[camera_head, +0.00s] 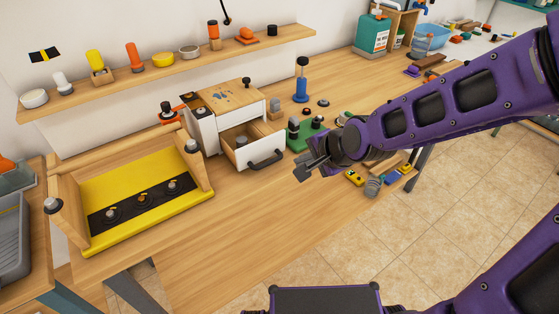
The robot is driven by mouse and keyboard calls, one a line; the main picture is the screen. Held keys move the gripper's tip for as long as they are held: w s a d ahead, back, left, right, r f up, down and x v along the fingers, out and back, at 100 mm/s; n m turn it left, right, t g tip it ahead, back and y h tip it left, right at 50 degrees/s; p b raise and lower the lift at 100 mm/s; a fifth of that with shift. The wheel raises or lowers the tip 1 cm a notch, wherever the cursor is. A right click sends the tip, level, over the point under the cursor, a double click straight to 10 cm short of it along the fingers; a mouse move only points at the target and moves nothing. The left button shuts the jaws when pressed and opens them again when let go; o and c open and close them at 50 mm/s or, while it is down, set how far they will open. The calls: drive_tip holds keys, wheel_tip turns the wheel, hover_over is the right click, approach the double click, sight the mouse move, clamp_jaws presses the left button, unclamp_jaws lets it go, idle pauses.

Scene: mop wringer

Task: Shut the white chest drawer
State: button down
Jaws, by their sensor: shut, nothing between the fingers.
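The white chest (207,128) stands on the wooden workbench, with a wooden top that carries small dark items. Its white drawer (239,155) is pulled out toward the front, with a dark curved handle (266,160) on its face and a small grey object inside. My gripper (301,171) is to the right of the drawer front, apart from the handle, pointing left. Its fingers are shut and hold nothing. My purple arm reaches in from the right and hides part of the bench behind it.
A yellow tray (102,229) with wooden sides and dark knobs stands left of the chest. A green block (304,136) with dark knobs and a blue-handled tool (302,88) stand to its right. The bench front (235,228) is clear. A shelf (75,100) runs along the wall.

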drive_tip(key=shift+w+a+r+b+x, duration=0.15)
drive_tip(key=shift+a+r+x, duration=0.05)
drive_tip(key=shift+x, duration=2)
drive_tip(key=shift+w+a+r+b+x, duration=0.15)
drive_tip(key=shift+a+r+b+x, duration=0.05)
drive_tip(key=shift+x, duration=1.95)
drive_tip(key=shift+w+a+r+b+x, duration=0.15)
drive_tip(key=shift+a+r+x, duration=0.05)
drive_tip(key=shift+x, duration=2)
